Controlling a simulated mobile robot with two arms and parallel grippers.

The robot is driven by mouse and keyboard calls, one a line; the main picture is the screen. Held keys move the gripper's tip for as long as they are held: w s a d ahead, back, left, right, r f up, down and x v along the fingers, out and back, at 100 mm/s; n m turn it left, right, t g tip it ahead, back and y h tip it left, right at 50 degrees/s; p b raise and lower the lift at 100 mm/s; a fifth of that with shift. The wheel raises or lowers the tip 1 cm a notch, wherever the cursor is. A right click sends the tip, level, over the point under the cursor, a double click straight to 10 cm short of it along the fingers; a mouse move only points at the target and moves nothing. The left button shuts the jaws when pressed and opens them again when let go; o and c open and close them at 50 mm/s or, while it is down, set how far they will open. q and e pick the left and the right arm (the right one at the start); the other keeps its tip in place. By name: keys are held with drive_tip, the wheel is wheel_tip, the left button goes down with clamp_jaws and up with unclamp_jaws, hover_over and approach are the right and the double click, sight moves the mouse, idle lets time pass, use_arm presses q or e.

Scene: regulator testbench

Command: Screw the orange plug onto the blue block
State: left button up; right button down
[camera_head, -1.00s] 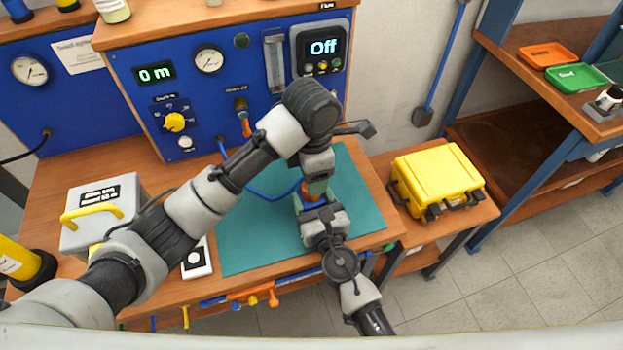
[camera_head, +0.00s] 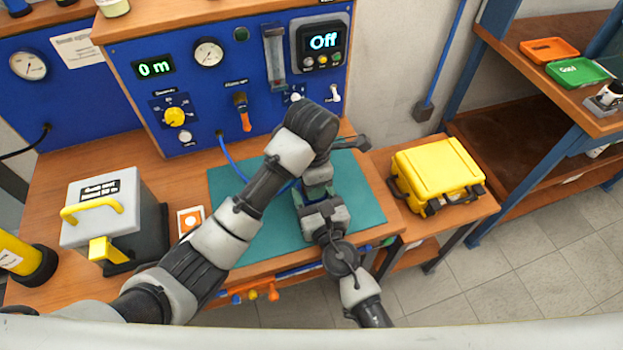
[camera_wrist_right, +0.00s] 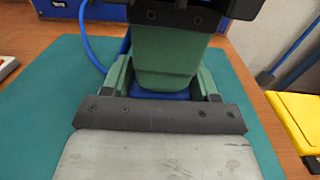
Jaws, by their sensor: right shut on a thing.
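My right gripper (camera_head: 320,207) reaches in from the front over the teal mat (camera_head: 362,205). In the right wrist view its green fingers sit either side of a blue surface, the blue block (camera_wrist_right: 160,95), and are shut on it. My left gripper (camera_head: 316,182) points down from above, right over the block. In the right wrist view its green fingers (camera_wrist_right: 167,62) hide most of the block, and whether they are open or shut does not show. The orange plug is not visible in either current view; the grippers may hide it.
A blue test panel (camera_head: 200,85) with gauges and an "Off" display stands behind the mat. A blue hose (camera_head: 233,165) runs from it. A yellow case (camera_head: 435,172) stands right, a grey box with yellow handle (camera_head: 98,230) left. The mat's right part is bare.

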use_arm(q)
drive_tip(key=c, duration=0.5)
drive_tip(key=shift+o, duration=0.2)
drive_tip(key=shift+m, duration=1.7)
drive_tip(key=o, duration=1)
wheel_tip(320, 180, up, 4)
drive_tip(key=shift+a+f, duration=0.15)
drive_tip(key=shift+f, duration=0.05)
drive_tip(key=shift+r, duration=0.45)
drive_tip(key=shift+c, duration=0.4)
